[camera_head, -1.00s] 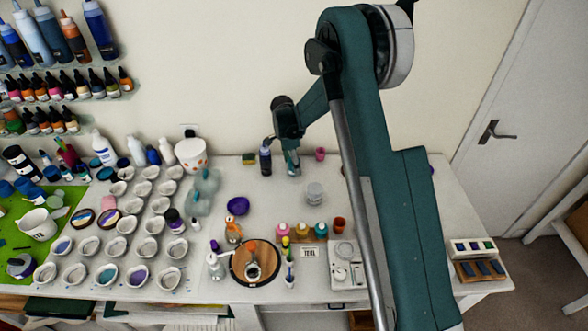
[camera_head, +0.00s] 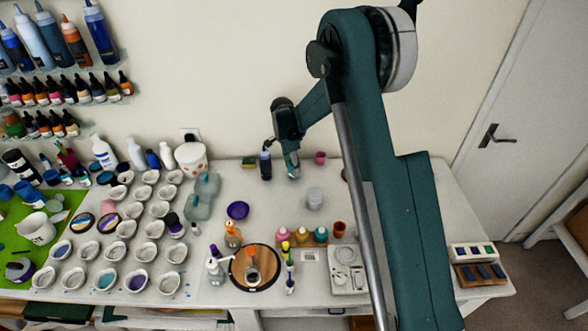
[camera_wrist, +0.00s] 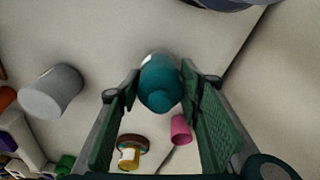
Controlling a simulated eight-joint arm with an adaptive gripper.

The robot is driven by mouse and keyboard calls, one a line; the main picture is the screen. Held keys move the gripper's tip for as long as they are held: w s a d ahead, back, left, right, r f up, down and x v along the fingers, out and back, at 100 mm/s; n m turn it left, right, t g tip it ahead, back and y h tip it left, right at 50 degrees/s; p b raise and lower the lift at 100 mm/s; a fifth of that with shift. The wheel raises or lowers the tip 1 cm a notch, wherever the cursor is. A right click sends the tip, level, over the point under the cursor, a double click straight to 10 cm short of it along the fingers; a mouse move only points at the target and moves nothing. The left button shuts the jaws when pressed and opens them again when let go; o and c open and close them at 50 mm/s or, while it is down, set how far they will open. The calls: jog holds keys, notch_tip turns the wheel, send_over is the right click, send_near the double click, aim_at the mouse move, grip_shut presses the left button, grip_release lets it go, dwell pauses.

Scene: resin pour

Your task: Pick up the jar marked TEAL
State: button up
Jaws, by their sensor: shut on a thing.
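A teal jar (camera_wrist: 160,85) sits between the two green jaws of my gripper (camera_wrist: 158,92) in the wrist view. My gripper is shut on it, near the fingertips. No lettering on the jar can be read. In the head view my gripper (camera_head: 292,172) is over the back middle of the bench, and the jar is hard to make out there. I cannot tell whether the jar touches the bench. A small white card (camera_head: 309,256) lies on the bench near the front, its marking too blurred to read now.
A pink cup (camera_head: 320,158) stands right of my gripper, a dark bottle (camera_head: 265,165) left of it, and a white tub (camera_head: 315,198) in front. A row of small coloured jars (camera_head: 302,236) and a scale (camera_head: 347,268) are nearer the front. Many cups crowd the left.

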notch_tip(320, 180, up, 9)
jog(key=shift+b, duration=0.35)
dwell(0.7)
